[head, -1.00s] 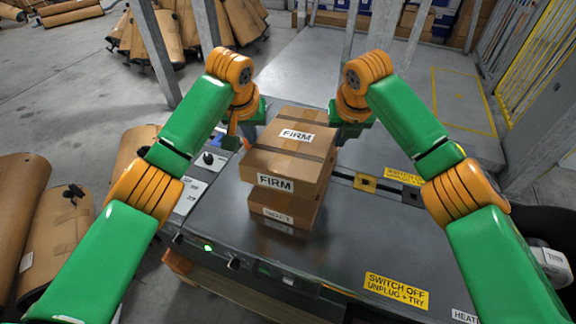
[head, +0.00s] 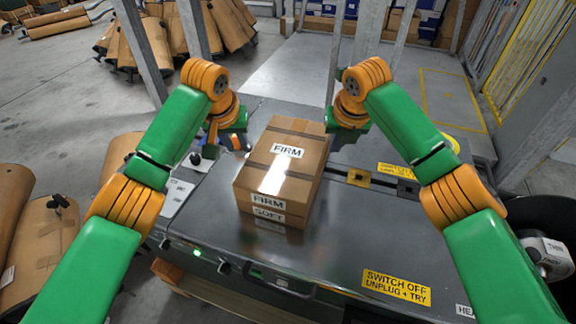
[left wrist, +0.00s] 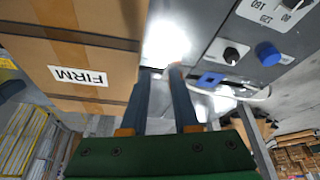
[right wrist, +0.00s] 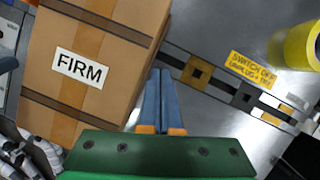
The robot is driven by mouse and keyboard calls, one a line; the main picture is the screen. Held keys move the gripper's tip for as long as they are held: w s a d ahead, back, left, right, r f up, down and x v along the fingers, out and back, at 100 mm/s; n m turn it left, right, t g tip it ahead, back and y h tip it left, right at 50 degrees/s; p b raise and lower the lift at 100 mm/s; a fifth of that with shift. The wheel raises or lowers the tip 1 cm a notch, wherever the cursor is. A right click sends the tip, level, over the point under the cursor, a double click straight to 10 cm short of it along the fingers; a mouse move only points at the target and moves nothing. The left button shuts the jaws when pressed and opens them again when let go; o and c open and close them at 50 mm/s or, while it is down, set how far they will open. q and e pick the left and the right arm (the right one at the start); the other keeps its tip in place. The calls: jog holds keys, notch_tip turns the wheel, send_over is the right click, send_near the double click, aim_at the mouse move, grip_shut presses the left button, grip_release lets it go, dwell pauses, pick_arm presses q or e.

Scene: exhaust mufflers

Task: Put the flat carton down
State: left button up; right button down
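The FIRM carton fills the left of the left wrist view (left wrist: 85,45) and of the right wrist view (right wrist: 100,40). My left gripper (head: 212,137) is at its far left side; its two blue fingers (left wrist: 162,70) stand a little apart with nothing between them. My right gripper (head: 335,125) is at its far right side, fingers (right wrist: 158,75) together and empty. I cannot tell whether either touches the carton.
The cartons stand on a dark metal bench (head: 310,250) with yellow warning labels (head: 396,287) and a control panel (left wrist: 260,40) on the left. Brown rolled shapes (head: 45,235) stand at left. Metal posts (head: 190,40) rise behind.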

jog(key=c, duration=1.1)
grip_release()
jog(key=shift+c, duration=0.2)
pick_arm(q)
jog(key=v, duration=1.2)
pick_arm(e)
jog(key=v, duration=1.2)
